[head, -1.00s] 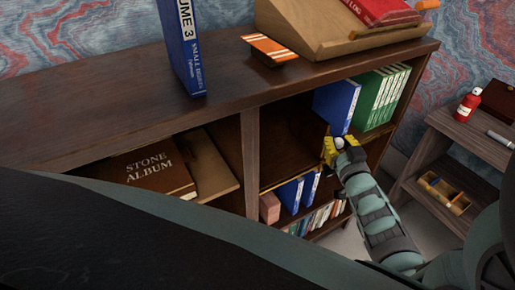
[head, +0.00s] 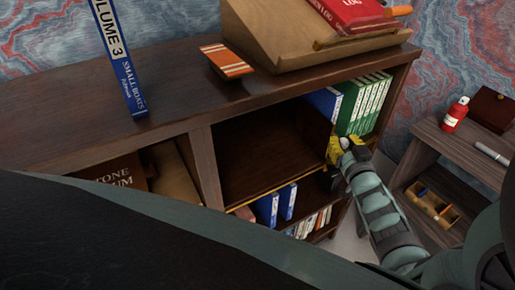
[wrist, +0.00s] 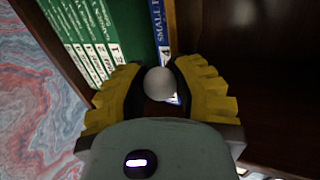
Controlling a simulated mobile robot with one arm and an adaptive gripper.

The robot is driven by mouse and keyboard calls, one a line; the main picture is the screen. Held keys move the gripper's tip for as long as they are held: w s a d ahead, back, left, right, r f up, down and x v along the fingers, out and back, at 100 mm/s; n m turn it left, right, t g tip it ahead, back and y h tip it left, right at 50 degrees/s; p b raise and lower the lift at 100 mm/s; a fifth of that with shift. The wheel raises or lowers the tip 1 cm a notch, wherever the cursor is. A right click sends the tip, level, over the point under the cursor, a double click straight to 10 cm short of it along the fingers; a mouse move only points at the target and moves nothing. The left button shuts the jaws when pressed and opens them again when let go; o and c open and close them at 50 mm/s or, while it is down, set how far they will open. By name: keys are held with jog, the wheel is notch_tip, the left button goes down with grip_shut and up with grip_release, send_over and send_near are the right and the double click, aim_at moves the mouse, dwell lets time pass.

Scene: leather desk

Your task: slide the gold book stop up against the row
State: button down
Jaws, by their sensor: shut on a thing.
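My gripper (head: 343,146), with yellow fingers, is at the front of the upper shelf opening in the head view. In the wrist view its fingers are shut on a pale round knob (wrist: 159,84), which I take to be the handle of the gold book stop. The rest of the stop is hidden by my gripper. The row has several green books (head: 362,103) and a blue book (head: 324,101) at its left end. Both show in the wrist view, the green books (wrist: 88,35) left of the blue spine (wrist: 159,28). The knob overlaps the blue spine; I cannot tell whether stop and book touch.
A thin gold rail (head: 265,192) runs along the shelf's front edge. The shelf left of my gripper (head: 265,150) is bare. More books (head: 287,202) stand on the shelf below. A side table with a red bottle (head: 455,115) is at the right.

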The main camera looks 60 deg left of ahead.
jog(key=shift+w+d+f, duration=0.1)
jog(key=shift+w+d, duration=0.05)
jog(key=shift+w, duration=1.25)
jog(key=shift+w+d+f, duration=0.1)
jog(key=shift+w, duration=1.25)
jog(key=c, duration=0.9)
grip_release()
jog(key=shift+d, duration=0.15)
jog(key=shift+o, duration=1)
jog(key=shift+r, duration=0.1)
jog(key=v, duration=1.2)
